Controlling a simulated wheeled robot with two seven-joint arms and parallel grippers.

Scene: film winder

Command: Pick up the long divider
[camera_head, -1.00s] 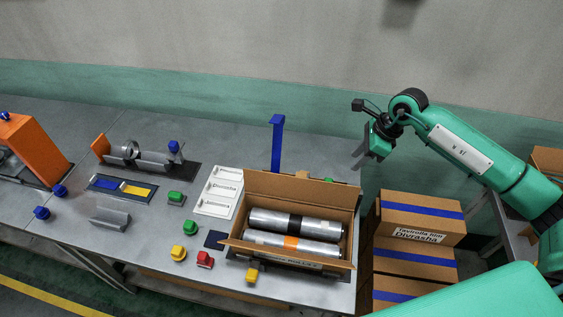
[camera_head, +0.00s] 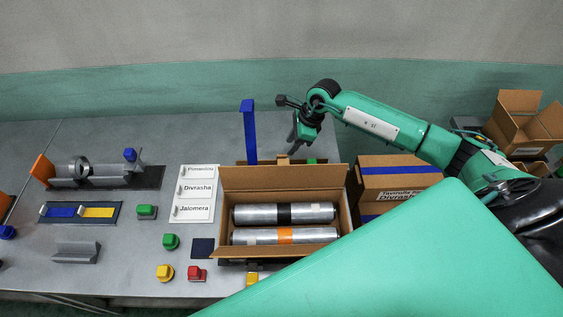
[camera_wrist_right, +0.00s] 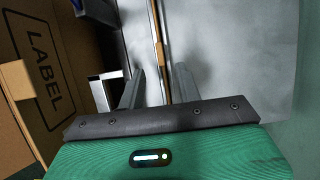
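A thin brown cardboard strip, seen edge-on and likely the long divider (camera_wrist_right: 158,48), runs between the fingers of my right gripper (camera_wrist_right: 158,88) in the right wrist view. The fingers are apart, with a gap on both sides of the strip. In the head view my right gripper (camera_head: 297,136) points down just behind the open cardboard box. A small piece of brown cardboard (camera_head: 283,159) shows below it; most of it is hidden behind the box's back flap. My left gripper is not in view.
The open box (camera_head: 270,178) holds two silver rolls (camera_head: 284,213). A blue post (camera_head: 249,135) stands close left of my right gripper. Colored buttons and a label board (camera_head: 194,193) lie to the left. Closed and open boxes (camera_head: 525,125) stand at right.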

